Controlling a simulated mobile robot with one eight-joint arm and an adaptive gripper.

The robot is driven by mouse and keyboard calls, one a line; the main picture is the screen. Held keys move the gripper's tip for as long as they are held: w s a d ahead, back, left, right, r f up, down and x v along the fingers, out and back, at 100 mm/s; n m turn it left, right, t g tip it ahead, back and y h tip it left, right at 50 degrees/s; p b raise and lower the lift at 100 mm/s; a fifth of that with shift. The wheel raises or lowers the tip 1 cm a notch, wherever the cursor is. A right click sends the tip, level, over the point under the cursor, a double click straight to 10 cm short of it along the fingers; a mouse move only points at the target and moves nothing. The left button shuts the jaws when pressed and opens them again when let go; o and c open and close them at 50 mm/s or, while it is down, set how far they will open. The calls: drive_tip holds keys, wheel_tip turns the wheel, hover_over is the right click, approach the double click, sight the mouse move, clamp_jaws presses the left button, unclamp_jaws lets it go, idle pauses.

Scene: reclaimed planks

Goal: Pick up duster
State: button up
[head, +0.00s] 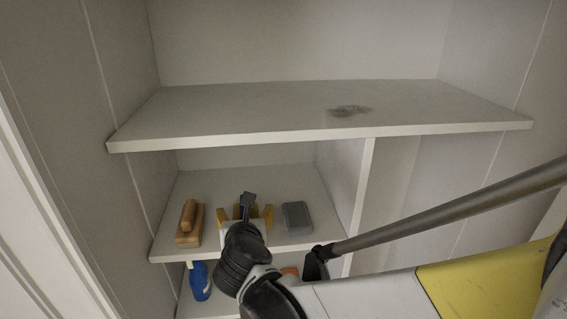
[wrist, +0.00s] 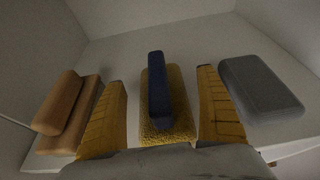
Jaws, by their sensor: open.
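A yellow fuzzy block with a dark blue bar handle, which looks like the duster (wrist: 181,112), lies on the shelf in the middle of the wrist view. In the head view its dark handle (head: 248,199) shows, and my arm hides much of the rest. My gripper (wrist: 162,80) is open, with one yellow finger on each side of the duster. A gap shows on both sides, wider at the left. In the head view my gripper (head: 247,213) reaches into the middle compartment.
A wooden block with a wooden handle (head: 189,223) lies left of the duster, and a grey block (head: 297,217) lies close at the right. The compartment has an upright divider (head: 360,195) and a shelf above (head: 240,115). A blue bottle (head: 200,282) stands below.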

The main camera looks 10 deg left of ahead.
drive_tip(key=x, duration=0.3)
drive_tip(key=shift+w+f, duration=0.15)
drive_tip(key=shift+w, duration=0.15)
drive_tip(key=shift+s, duration=0.2)
drive_tip(key=shift+c, duration=0.6)
drive_tip(key=shift+w, duration=0.1)
drive_tip(key=c, duration=1.2)
drive_tip(key=shift+r, duration=0.65)
wheel_tip(320, 180, up, 3)
drive_tip(key=shift+d+r, duration=0.1)
drive_tip(key=shift+d, duration=0.05)
drive_tip(key=s+d+r, duration=0.2)
drive_tip(key=d, duration=0.1)
drive_tip(key=s+d+r, duration=0.2)
drive_tip(key=s+d, duration=0.1)
drive_tip(key=s+d+r+b, duration=0.1)
drive_tip(key=s+d+r, duration=0.1)
drive_tip(key=d, duration=0.1)
drive_tip(key=shift+s+r, duration=0.2)
drive_tip(key=shift+r, duration=0.1)
